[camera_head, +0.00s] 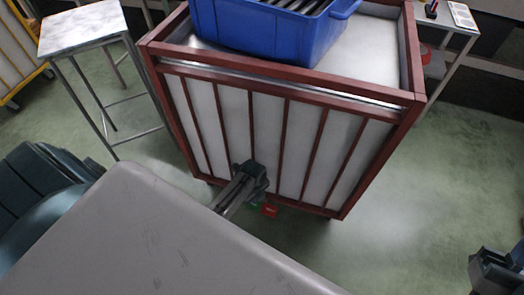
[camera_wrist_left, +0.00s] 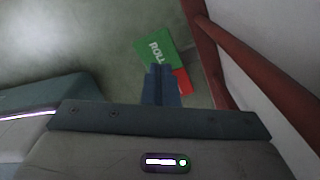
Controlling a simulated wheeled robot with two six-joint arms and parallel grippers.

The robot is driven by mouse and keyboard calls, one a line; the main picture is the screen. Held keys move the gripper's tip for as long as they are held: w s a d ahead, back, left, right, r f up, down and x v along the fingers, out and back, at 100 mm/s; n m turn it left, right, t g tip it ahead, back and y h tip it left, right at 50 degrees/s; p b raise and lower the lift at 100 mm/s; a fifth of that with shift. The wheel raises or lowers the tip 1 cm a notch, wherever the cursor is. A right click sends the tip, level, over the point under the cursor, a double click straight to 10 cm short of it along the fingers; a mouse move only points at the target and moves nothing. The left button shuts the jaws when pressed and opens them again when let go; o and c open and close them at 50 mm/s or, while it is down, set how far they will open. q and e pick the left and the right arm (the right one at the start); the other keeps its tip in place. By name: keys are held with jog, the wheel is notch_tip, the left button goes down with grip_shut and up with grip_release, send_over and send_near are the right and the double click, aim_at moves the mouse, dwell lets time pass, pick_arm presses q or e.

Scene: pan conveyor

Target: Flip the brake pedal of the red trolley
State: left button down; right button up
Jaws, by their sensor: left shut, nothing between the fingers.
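The red trolley (camera_head: 288,75) stands ahead of me, with a dark red frame and pale slatted side panels. Its brake pedal (camera_head: 269,211) shows low at the near bottom edge as a small red part beside a bit of green. In the left wrist view the pedal (camera_wrist_left: 154,50) has a green plate marked "ROLL" and a red part to its lower right. My left gripper (camera_head: 254,178) is shut and empty in front of the trolley's side. In the wrist view its fingers (camera_wrist_left: 160,72) overlap the pedal; contact cannot be told. My right gripper (camera_head: 497,270) is at the lower right, its fingers unclear.
A blue crate (camera_head: 270,35) sits on the trolley. A small marble-topped table (camera_head: 82,28) stands at the left, and a white table (camera_head: 455,15) at the back right. A yellow-framed cart (camera_head: 18,60) is at the far left. The green floor right of the trolley is clear.

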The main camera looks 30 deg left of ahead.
pick_arm(q)
jog(key=shift+f+b, duration=1.05)
jog(key=shift+f, duration=0.95)
dwell(0.6)
jog(key=shift+r, duration=0.1)
notch_tip(320, 180, up, 7)
jog(key=p, duration=0.8)
jog(key=shift+p, duration=0.3)
